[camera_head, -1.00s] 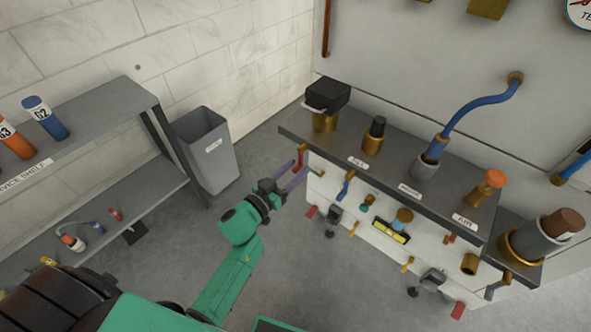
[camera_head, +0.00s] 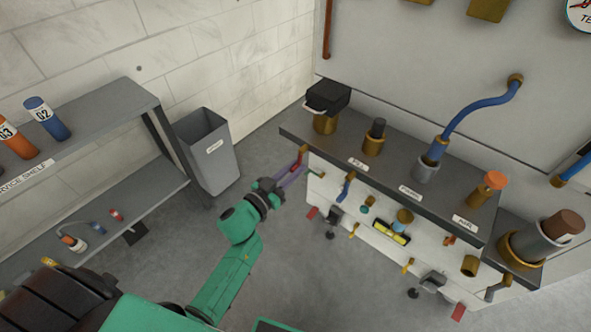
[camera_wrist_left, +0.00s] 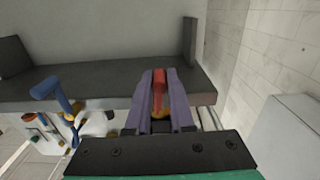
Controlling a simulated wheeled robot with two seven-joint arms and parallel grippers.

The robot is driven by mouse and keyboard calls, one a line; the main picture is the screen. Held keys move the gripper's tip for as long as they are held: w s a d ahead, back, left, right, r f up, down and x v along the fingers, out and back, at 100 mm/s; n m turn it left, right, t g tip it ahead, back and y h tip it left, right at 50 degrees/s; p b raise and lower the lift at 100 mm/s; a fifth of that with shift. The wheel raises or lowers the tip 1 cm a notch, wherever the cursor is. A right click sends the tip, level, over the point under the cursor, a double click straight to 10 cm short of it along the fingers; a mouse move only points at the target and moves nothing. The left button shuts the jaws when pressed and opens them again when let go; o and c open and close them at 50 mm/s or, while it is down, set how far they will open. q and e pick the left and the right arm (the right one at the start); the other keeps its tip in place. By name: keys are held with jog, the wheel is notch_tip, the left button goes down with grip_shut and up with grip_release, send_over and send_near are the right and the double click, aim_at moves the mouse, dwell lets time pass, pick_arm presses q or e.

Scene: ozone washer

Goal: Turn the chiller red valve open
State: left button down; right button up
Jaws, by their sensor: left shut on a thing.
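The red valve (camera_head: 298,162) is a small red lever on a brass fitting at the left end of the chiller's front, below the grey ledge. In the left wrist view the red lever (camera_wrist_left: 158,88) stands between the two purple fingers, with brass showing behind it. My left gripper (camera_head: 296,172) reaches it from the lower left and is shut on the lever. The fingers also show in the left wrist view (camera_wrist_left: 159,76). The fingers partly hide the lever and its fitting. My right gripper is in neither view.
A blue handle (camera_head: 346,186) sits on the front panel just right of the red valve. The grey ledge (camera_head: 330,150) overhangs above. A grey bin (camera_head: 207,152) and a shelf (camera_head: 95,120) stand to the left.

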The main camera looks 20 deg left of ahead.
pick_arm(q)
jog(key=shift+w+a+r+m+p, duration=0.2)
jog(key=shift+a+r+m, duration=0.7)
jog(key=shift+m, duration=1.85)
jog(key=shift+w+a+r+m+p, duration=0.1)
jog(key=shift+w+a+r+m, duration=0.6)
jog(key=shift+m, duration=2.1)
jog(key=shift+w+a+r+m+p, duration=0.1)
jog(key=shift+a+r+m, duration=1)
jog(key=shift+m, duration=1.65)
jog(key=shift+d+r, duration=0.3)
jog(key=c, duration=0.8)
grip_release()
